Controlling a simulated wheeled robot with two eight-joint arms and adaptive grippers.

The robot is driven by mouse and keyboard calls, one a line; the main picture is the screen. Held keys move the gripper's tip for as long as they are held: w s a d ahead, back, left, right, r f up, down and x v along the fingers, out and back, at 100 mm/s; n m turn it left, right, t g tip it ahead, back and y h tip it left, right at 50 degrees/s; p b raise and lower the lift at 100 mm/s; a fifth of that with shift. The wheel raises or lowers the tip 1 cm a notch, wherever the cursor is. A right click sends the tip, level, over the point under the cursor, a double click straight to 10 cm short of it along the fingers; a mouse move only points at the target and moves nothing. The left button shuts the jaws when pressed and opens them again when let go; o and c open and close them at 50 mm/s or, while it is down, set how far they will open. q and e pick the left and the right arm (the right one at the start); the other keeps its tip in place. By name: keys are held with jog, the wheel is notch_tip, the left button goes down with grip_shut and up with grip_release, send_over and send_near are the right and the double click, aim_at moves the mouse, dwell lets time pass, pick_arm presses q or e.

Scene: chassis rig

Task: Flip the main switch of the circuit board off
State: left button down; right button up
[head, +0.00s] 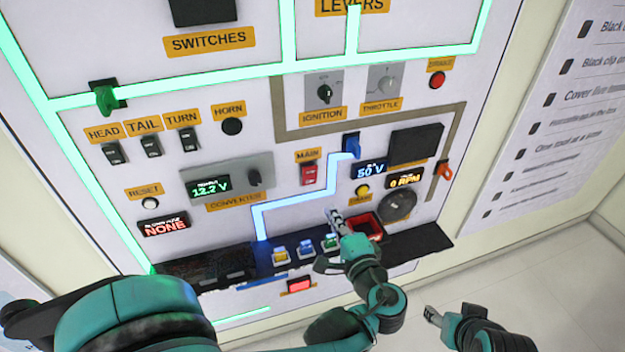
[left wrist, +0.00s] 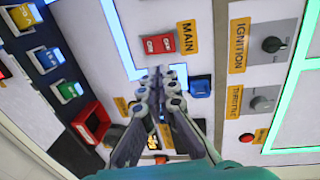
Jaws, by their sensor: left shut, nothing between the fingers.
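The main switch (head: 312,175) is a red rocker under the orange MAIN label (head: 307,155) on the circuit board's white panel. It also shows in the left wrist view (left wrist: 158,44), with small white lettering; I cannot tell which way it is set. My left gripper (head: 334,216) is shut and empty, below and slightly right of the switch in the head view. In the left wrist view its fingertips (left wrist: 164,72) point towards the switch, which appears just beyond them. My right gripper (head: 431,314) is low at the right, away from the panel; its jaws are unclear.
A blue connector (head: 351,146) sits right of the switch. The converter (head: 229,180) with its knob is to the left. Free floor (head: 560,275) lies at the right.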

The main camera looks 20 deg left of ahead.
pick_arm(q)
jog(key=shift+a, duration=0.1)
jog(key=b, duration=0.2)
send_near(310, 172)
jog(key=x, duration=0.2)
jog(key=f+x, duration=0.1)
jog(key=x, duration=0.2)
jog(key=shift+a, duration=0.15)
jog(key=shift+w+a+r, duration=0.2)
jog(key=shift+w+a, duration=0.1)
jog(key=shift+w, duration=0.3)
jog(key=w+r+g+p, duration=0.1)
jog(key=p, duration=0.1)
jog(key=shift+a+r+h+p, duration=0.15)
jog(key=shift+a+h+p, duration=0.15)
jog(key=shift+a+h, duration=0.1)
jog(key=shift+f+b, duration=0.35)
jog(key=shift+d, duration=0.1)
jog(key=shift+s, duration=0.1)
